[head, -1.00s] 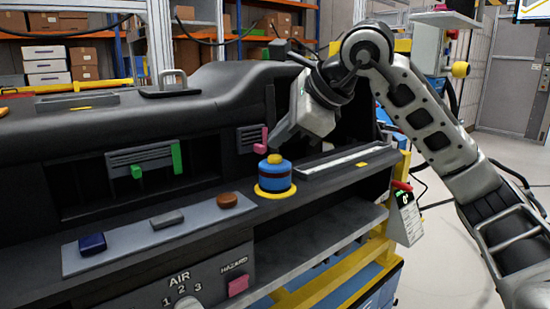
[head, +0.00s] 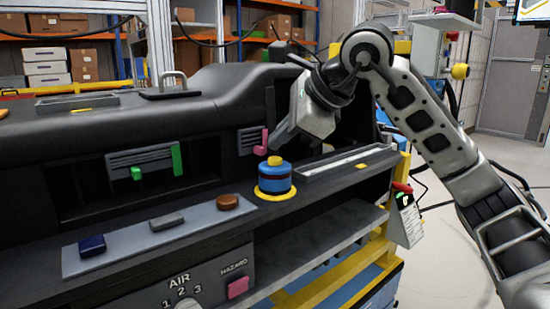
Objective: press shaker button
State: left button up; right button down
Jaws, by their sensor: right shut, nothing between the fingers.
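The shaker appears to be the blue cylinder (head: 274,181) with a dark band, upright on a yellow ring on the dashboard ledge. A yellow button (head: 275,160) is on its top. My right gripper (head: 276,145) comes in from the right, tilted down to the left, shut and empty. Its fingertips are just above the button; I cannot tell whether they touch it. My left gripper is not in view.
A pink vent tab (head: 262,146) is close beside the fingertips. A grey strip (head: 160,232) with blue, grey and brown blocks lies to the left. A slotted tray (head: 345,163) is right of the shaker. A pink hazard button (head: 238,286) is below.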

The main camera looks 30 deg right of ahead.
dwell(0.6)
jog(key=shift+f+b, duration=0.3)
jog(key=shift+f, duration=0.15)
jog(key=shift+f, duration=0.35)
dwell(0.6)
jog(key=shift+r, duration=0.1)
jog(key=shift+r+p, duration=0.55)
jog(key=shift+r, duration=0.1)
jog(key=shift+r, duration=0.1)
